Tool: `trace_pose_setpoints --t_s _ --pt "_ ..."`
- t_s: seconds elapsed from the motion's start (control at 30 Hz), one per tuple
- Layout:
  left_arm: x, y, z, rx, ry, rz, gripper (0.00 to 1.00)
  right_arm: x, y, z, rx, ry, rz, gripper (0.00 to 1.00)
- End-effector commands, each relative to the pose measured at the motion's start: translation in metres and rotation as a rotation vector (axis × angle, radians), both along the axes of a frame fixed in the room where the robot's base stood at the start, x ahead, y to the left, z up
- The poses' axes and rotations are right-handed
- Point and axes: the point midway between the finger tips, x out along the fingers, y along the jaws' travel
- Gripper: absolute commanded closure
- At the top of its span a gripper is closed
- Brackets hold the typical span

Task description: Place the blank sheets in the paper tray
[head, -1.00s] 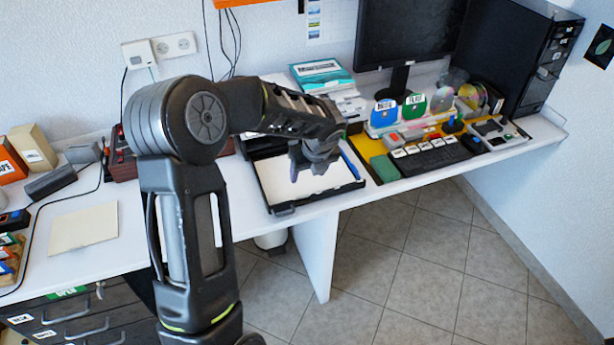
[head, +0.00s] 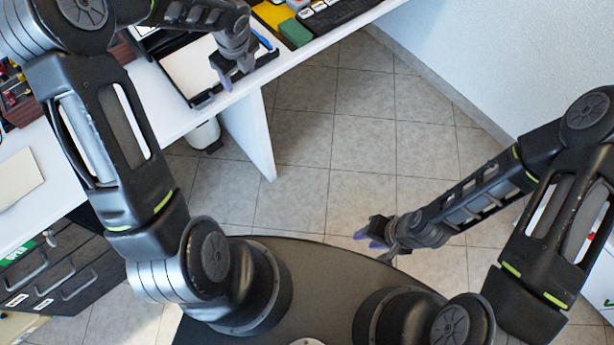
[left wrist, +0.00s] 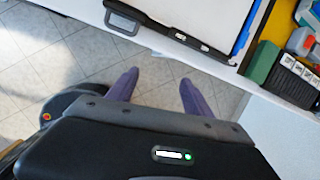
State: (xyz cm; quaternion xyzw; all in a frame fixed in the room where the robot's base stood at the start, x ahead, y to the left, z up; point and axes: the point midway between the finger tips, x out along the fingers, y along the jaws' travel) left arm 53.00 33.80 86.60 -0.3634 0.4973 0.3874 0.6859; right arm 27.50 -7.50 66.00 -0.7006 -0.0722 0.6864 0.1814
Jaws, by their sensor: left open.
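The black paper tray (head: 200,99) lies on the white desk, with a blank white sheet surface (head: 190,68) inside it. The left wrist view shows the tray's dark front edge and handle (left wrist: 122,20) and the white surface (left wrist: 200,15). A pale cream sheet or stack (head: 18,178) lies on the desk at the far left; whether it is blank is unclear. My left gripper (head: 234,76) is open and empty, near the tray's front right edge. The left wrist view shows its purple fingers (left wrist: 157,90) apart. My right gripper (head: 376,237) hangs low over the floor, its jaw gap unclear.
Dark drawers (head: 70,270) stand below the desk at left. Tiled floor (head: 330,130) is open in the middle.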

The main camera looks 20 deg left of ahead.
Motion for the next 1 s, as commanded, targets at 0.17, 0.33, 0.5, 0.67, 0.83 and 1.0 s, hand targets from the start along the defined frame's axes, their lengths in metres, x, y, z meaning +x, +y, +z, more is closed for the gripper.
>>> trace_pose_setpoints --t_s 0.17,0.33,0.5,0.67,0.83,1.0 --pt "-0.051 -0.115 -0.090 -0.352 0.064 0.397 0.41 0.000 0.000 0.000 0.000 0.000 0.000 0.64" --pt "-0.145 -0.227 -0.161 -0.628 0.239 1.154 0.41 0.000 0.000 0.000 0.000 0.000 0.000 0.64" --pt "-0.224 -0.263 -0.195 -0.627 0.319 1.835 0.41 0.000 0.000 0.000 0.000 0.000 0.000 0.64" --pt "-0.255 -0.264 -0.205 -0.582 0.299 2.125 0.41 0.000 0.000 0.000 0.000 0.000 0.000 0.64" --pt "-0.257 -0.263 -0.206 -0.579 0.292 2.158 0.41 0.000 0.000 0.000 0.000 0.000 0.000 0.64" --pt "-0.256 -0.263 -0.205 -0.580 0.294 2.156 0.41 0.000 0.000 0.000 0.000 0.000 0.000 0.64"
